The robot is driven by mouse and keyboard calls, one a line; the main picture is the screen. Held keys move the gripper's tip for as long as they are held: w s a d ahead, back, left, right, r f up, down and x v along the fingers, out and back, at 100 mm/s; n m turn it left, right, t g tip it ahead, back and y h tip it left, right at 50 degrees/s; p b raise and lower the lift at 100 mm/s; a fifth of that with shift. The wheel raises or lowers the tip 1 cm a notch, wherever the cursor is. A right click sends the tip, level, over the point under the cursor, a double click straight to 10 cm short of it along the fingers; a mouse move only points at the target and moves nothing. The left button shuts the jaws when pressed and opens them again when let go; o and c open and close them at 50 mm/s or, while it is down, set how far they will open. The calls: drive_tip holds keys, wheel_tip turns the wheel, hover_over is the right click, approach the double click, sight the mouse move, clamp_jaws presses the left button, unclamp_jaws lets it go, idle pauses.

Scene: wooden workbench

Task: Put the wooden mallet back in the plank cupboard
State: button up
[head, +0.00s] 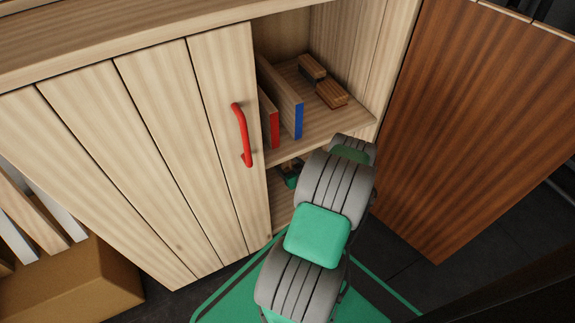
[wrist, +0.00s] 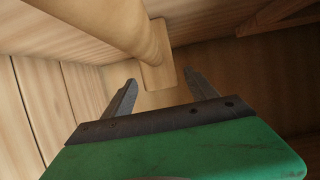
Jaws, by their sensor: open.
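The plank cupboard (head: 150,130) stands open on its right side, and my arm reaches into its lower compartment. In the wrist view a pale wooden piece, which looks like the mallet (wrist: 125,35), has a round shaft running from the upper left to a flat block end. My gripper (wrist: 160,77) is open. Its fingers are spread on either side of the block end, with nothing clearly clamped; I cannot tell whether they touch it. In the head view the mallet is hidden, and my gripper is mostly hidden by the arm and the cupboard.
The shelf above holds a red-edged board (head: 270,117), a blue-edged board (head: 298,118) and small brown blocks (head: 326,84). A dark brown door (head: 470,110) stands open at right. The left door with a red handle (head: 241,135) is shut. A cardboard box (head: 75,285) is lower left.

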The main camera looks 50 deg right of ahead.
drive_tip(key=shift+r, duration=0.15)
drive_tip(key=p+v, duration=0.4)
drive_tip(key=v, duration=0.7)
drive_tip(key=shift+s+r+p, duration=0.2)
drive_tip(key=shift+r+p, duration=0.05)
drive_tip(key=shift+p, duration=0.1)
drive_tip(key=shift+s+a, duration=0.15)
drive_tip(key=shift+s, duration=0.1)
